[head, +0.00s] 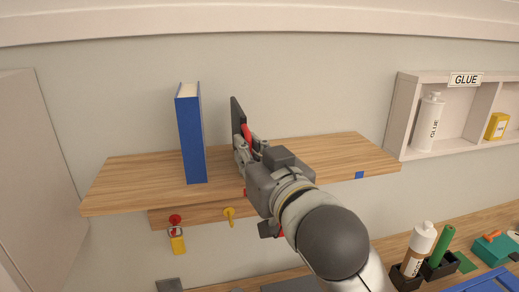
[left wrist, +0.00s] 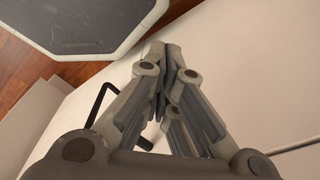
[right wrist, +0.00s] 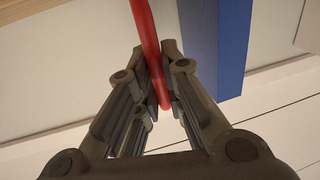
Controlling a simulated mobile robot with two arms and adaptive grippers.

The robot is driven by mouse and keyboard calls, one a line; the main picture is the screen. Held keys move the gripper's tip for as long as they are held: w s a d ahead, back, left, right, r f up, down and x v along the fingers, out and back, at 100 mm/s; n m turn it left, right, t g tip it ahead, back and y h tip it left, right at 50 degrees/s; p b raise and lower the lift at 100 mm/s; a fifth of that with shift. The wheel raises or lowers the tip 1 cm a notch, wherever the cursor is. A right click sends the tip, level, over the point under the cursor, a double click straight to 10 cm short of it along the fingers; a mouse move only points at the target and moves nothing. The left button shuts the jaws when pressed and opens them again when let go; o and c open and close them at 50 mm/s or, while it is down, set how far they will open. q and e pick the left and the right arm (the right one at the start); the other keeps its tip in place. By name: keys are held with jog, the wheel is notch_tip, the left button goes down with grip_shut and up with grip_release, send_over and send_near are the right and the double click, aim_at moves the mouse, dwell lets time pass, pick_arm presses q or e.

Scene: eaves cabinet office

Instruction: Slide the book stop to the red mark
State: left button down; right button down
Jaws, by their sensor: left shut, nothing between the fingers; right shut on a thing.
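The book stop (head: 237,113) stands on the wooden shelf (head: 330,150) as a dark upright plate with a red handle (head: 247,133). My right gripper (head: 243,152) is shut on the red handle. The handle (right wrist: 144,30) also shows between the fingers (right wrist: 160,78) in the right wrist view. A small red patch (head: 246,192), probably the red mark, shows on the shelf's front edge, partly hidden by my gripper. The stop's foot is hidden. My left gripper (left wrist: 162,75) is shut and empty in its wrist view, away from the shelf.
A blue book (head: 191,140) stands on the shelf left of the stop, with a gap between. A blue mark (head: 359,175) is on the front edge at right. Hooks and a yellow padlock (head: 177,240) hang below. A glue cabinet (head: 393,120) is at right.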

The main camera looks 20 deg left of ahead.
jog(key=shift+r, duration=0.1)
jog(key=c, duration=1.7)
grip_release()
jog(key=shift+s+a, duration=0.1)
jog(key=shift+o, duration=0.9)
jog(key=shift+a, duration=0.1)
pick_arm(q)
jog(key=shift+s+a, duration=0.4)
jog(key=shift+a, duration=0.3)
pick_arm(e)
jog(key=shift+s, duration=0.1)
pick_arm(q)
jog(key=shift+w+d, duration=0.15)
jog(key=shift+d, duration=0.05)
pick_arm(e)
jog(key=v, duration=1.2)
